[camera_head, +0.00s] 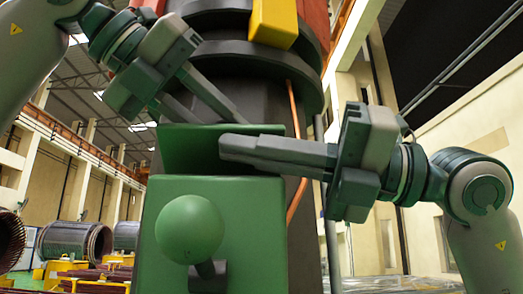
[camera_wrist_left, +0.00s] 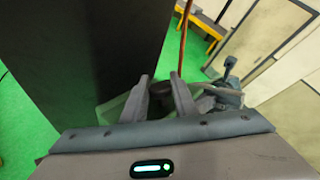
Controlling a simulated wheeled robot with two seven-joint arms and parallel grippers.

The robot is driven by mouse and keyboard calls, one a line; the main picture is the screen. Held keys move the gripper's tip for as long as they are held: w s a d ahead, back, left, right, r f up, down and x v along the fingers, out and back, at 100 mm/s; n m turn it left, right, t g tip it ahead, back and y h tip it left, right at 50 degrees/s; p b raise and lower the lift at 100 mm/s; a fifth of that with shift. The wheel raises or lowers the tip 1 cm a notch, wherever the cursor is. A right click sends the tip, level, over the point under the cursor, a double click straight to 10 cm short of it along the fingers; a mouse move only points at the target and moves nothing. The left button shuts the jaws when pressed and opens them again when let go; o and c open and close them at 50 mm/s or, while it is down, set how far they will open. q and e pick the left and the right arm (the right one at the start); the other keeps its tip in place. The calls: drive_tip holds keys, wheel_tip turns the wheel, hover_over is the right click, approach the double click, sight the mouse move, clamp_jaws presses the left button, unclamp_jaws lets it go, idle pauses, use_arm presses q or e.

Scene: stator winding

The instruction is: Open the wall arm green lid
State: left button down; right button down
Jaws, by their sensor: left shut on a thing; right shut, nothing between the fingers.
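The green lid (camera_head: 177,148) stands raised behind the top of the green box (camera_head: 262,230) in the head view. My left gripper (camera_head: 217,120) reaches down from the upper left, its fingertips at the lid's upper edge. In the left wrist view, my left gripper (camera_wrist_left: 164,82) is closed around a small dark knob (camera_wrist_left: 160,95), with a pale green panel (camera_wrist_left: 120,107) beside it. Its exact contact is hidden in the head view. My right gripper (camera_head: 222,146) is shut and empty, stretched from the right across the front of the lid. I cannot tell whether it touches the lid.
A green ball (camera_head: 189,229) on a dark stem sticks out from the box front. A dark column (camera_head: 262,88) stands behind, with a yellow block (camera_head: 273,22) above and an orange cable (camera_head: 292,120) at its right. Coils (camera_head: 73,242) lie far off at left.

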use_arm(q)
drive_tip(key=shift+d, duration=0.15)
idle(0.4)
drive_tip(key=c, duration=1.5)
unclamp_jaws()
drive_tip(key=shift+s, duration=0.1)
drive_tip(key=shift+o, duration=0.2)
drive_tip(key=shift+a, duration=0.2)
drive_tip(key=shift+s+a+r, duration=0.25)
drive_tip(key=shift+a+r, duration=0.05)
drive_tip(key=shift+a, duration=0.15)
drive_tip(key=v, duration=1)
drive_tip(key=shift+s+a, duration=0.2)
drive_tip(key=shift+r, duration=0.1)
